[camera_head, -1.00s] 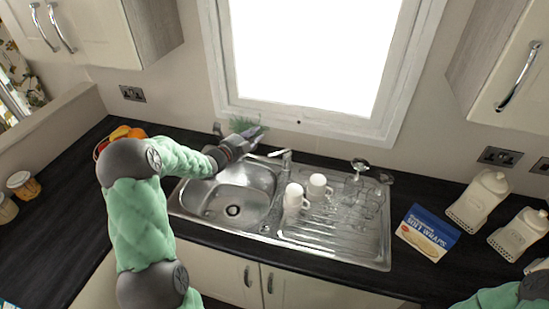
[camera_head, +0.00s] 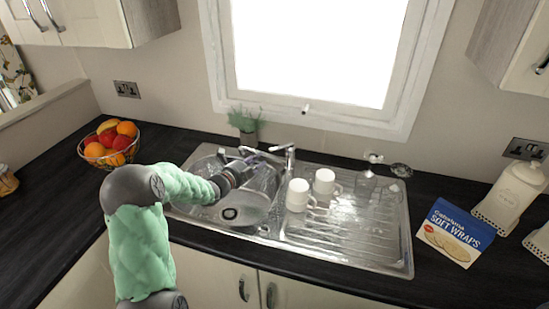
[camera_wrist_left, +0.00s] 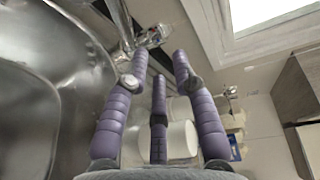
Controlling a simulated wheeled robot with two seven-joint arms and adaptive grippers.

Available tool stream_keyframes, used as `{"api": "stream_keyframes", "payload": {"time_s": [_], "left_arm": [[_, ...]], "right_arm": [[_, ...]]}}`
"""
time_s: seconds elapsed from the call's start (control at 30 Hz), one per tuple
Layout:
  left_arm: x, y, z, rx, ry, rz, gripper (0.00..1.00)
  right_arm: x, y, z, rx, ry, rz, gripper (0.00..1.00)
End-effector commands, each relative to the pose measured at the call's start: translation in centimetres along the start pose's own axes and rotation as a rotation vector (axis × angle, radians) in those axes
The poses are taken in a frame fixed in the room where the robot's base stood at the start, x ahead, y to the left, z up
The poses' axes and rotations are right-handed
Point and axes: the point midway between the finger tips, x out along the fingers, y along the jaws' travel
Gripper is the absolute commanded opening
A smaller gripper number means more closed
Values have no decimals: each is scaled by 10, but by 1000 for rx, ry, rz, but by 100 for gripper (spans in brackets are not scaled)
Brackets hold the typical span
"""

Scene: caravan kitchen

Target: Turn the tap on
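The chrome tap (camera_head: 288,157) stands at the back edge of the steel sink (camera_head: 300,240), between the bowl and the drainer. It also shows at the top of the left wrist view (camera_wrist_left: 152,36), just beyond my fingertips. My left gripper (camera_head: 254,162) is over the back of the bowl, left of the tap. In the left wrist view its purple fingers (camera_wrist_left: 160,66) are spread with nothing between them. I cannot tell whether a finger touches the tap. My right gripper is not in view.
Two white mugs (camera_head: 298,196) (camera_head: 324,181) stand on the drainer just right of the tap. A glass (camera_head: 366,186) is farther right. A fruit basket (camera_head: 112,146), a plant (camera_head: 245,122) and a blue wraps box (camera_head: 455,233) stand on the counter. The window is behind.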

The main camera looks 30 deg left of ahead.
Motion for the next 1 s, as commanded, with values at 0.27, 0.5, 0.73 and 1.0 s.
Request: {"api": "stream_keyframes", "payload": {"time_s": [0.27, 0.5, 0.73, 1.0], "left_arm": [[26, 1, -1, 1, 2, -2, 27], [70, 2, -1, 2, 2, -1, 27], [98, 0, 0, 1, 1, -2, 27], [108, 0, 0, 0, -1, 0, 27]], "right_arm": [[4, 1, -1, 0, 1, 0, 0], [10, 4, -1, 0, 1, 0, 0], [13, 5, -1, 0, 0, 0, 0], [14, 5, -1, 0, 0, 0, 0]]}}
